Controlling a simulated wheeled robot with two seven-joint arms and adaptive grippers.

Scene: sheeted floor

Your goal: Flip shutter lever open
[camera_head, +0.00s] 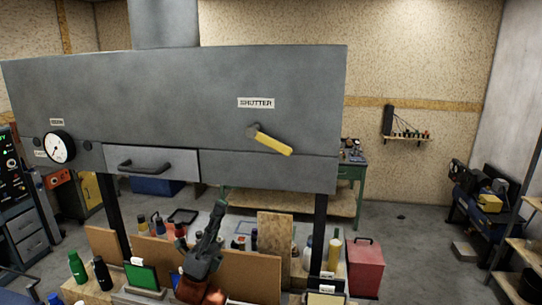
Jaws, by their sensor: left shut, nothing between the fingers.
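The shutter lever (270,140) has a yellow handle and a dark pivot end, and sits on the front of a large grey metal hood below a white "SHUTTER" label (256,103). The handle slants down to the right from its pivot. My left gripper (220,207) rises from the bottom of the view, pointing up, shut and empty. In the picture it is below and left of the lever, clear of it. My right gripper is not in view.
The grey hood (140,80) stands on dark posts and carries a round gauge (60,147) and a handled drawer (152,163). Below it are a bench with bottles, brown boards (250,275) and a green-screened device (142,276). A red box (366,266) stands at right.

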